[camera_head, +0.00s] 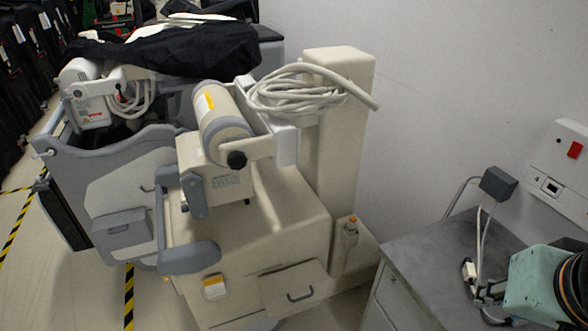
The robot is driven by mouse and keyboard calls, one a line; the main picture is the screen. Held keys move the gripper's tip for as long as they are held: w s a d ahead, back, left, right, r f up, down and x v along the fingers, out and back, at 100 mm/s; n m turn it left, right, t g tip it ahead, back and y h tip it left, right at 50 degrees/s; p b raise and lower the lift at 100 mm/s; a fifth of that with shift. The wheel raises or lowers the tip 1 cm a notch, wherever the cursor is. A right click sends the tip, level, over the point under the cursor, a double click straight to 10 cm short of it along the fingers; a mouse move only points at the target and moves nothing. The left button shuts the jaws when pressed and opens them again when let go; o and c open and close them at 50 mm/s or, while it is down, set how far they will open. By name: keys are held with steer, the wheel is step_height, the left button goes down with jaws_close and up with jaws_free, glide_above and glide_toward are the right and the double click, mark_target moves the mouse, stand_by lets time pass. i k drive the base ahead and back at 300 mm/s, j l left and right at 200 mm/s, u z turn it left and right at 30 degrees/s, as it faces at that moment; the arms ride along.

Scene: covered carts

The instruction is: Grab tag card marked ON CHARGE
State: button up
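My gripper (485,293) is at the lower right, at the end of the teal wrist and pointing left over the grey cabinet top. Its fingers are small and dark, and I cannot tell whether they are open or shut. A small white piece with a dark mark (468,270), possibly the tag card, is right beside the fingertips, near the hanging white cables. No writing on it can be read, and I cannot tell whether the fingers touch it.
The grey cabinet (425,258) stands against the wall. A cream wheeled machine (255,240) with a coiled cable (300,92) fills the middle. Black cloth (170,50) covers another cart behind.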

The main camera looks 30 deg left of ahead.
mark_target(214, 285)
steer(key=u, duration=2.05)
steer(key=i+l+u, duration=0.15)
steer(key=u, duration=0.2)
steer(key=i+l+u, duration=0.35)
steer(key=k+j, duration=0.05)
